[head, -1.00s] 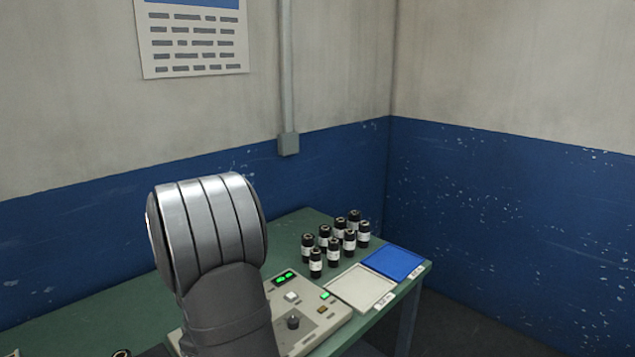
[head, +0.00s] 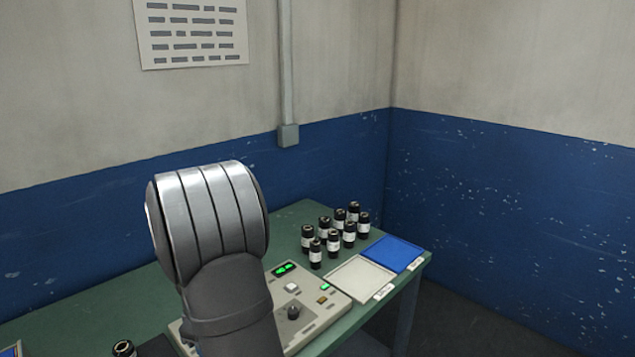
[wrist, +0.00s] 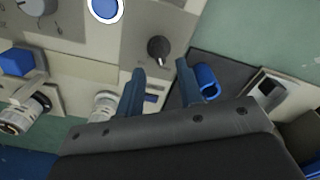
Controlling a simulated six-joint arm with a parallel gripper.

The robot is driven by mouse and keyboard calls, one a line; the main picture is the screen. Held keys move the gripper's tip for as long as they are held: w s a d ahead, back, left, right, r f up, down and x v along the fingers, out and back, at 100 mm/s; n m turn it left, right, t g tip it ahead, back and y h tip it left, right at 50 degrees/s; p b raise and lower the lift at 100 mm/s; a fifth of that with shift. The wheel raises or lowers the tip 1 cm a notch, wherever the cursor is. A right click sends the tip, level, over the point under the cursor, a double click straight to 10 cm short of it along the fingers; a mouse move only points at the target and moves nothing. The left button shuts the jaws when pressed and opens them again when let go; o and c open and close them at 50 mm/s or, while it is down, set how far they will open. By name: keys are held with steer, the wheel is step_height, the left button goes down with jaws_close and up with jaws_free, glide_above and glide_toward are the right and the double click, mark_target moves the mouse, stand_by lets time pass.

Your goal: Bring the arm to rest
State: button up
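My gripper (wrist: 162,78) shows in the wrist view with its two dark blue fingers apart and nothing between them. It is above a light grey machine panel with a black knob (wrist: 159,48), a round blue button (wrist: 105,9) and a grey dial (wrist: 36,5). I cannot tell the height above the panel. In the head view my arm's grey link stands in the foreground at left of centre, and the gripper is out of view.
A green table (head: 85,308) holds a control box (head: 318,311) with green displays, several black cylinders (head: 333,240) with white labels, a pale tray (head: 360,278) and a blue tray (head: 394,253). Another black cylinder (head: 124,348) stands at the lower left.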

step_height(320, 180, up, 14)
step_height(320, 180, down, 18)
steer(key=shift+r, duration=0.1)
steer(key=m, duration=0.6)
steer(key=shift+w+d+r+m, duration=0.1)
steer(key=shift+w+m, duration=0.05)
steer(key=shift+m, duration=0.15)
steer(key=m, duration=0.5)
steer(key=shift+w+d, duration=0.1)
steer(key=shift+d, duration=0.05)
steer(key=shift+r+m, duration=0.15)
steer(key=shift+m, duration=0.15)
steer(key=shift+r, duration=0.9)
